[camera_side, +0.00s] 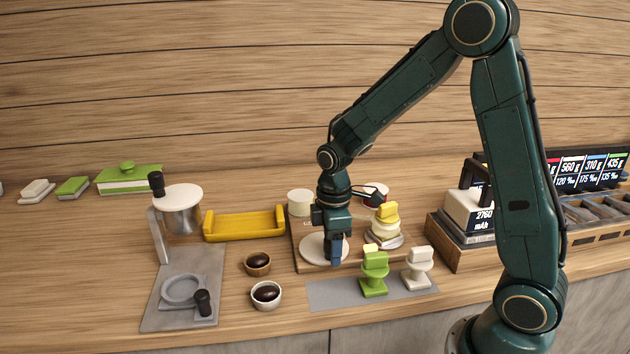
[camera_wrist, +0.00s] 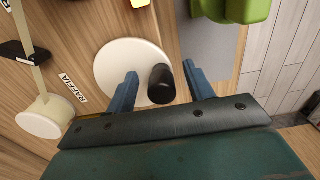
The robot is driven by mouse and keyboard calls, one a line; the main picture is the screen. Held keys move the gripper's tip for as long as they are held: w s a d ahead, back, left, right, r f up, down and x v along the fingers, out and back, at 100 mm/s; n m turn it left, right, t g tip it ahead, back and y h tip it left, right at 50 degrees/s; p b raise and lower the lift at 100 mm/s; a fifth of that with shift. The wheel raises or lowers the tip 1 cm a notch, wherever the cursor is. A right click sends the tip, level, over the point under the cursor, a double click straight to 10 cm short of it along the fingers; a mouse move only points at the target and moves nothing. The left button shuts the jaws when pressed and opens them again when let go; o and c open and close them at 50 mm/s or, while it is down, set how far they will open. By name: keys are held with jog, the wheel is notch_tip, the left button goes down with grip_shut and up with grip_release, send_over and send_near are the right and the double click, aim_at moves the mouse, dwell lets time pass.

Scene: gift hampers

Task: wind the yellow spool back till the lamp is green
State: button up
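My gripper (camera_side: 336,262) points down over a pale round disc (camera_side: 312,250) on a wooden board. In the wrist view, the gripper (camera_wrist: 160,78) is open, with one blue finger on each side of a black knob (camera_wrist: 161,86). Gaps show between the knob and both fingers. The knob stands on the pale disc (camera_wrist: 118,62). A white spool (camera_wrist: 45,118) with a pale strip running from it lies left, near a RAFFIA label. A yellow-topped piece (camera_side: 384,222) stands right of my gripper in the side view; I cannot tell if it is the yellow spool. I cannot make out a lit lamp.
A green stand (camera_side: 374,275) and a white stand (camera_side: 417,268) on a grey mat (camera_side: 330,293) are close in front. Two small bowls (camera_side: 257,264) (camera_side: 266,296) and a yellow tray (camera_side: 244,226) lie left. A scale (camera_side: 470,215) stands right.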

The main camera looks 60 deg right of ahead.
jog(key=shift+r, duration=0.1)
dwell(0.3)
jog(key=shift+r, duration=4.4)
jog(key=shift+r, duration=0.15)
notch_tip(320, 180, up, 14)
jog(key=shift+f, duration=0.2)
jog(key=shift+s, duration=0.1)
jog(key=s+a+f+m+t, duration=0.2)
jog(key=s+m, duration=0.2)
jog(key=s, duration=0.4)
jog(key=s+a+f+m+t, duration=0.1)
jog(key=s+f+m+t, duration=0.2)
jog(key=s, duration=0.6)
jog(key=shift+s+a+f+m+t, duration=0.15)
jog(key=shift+s+a+m+t, duration=0.2)
jog(key=shift+m, duration=0.65)
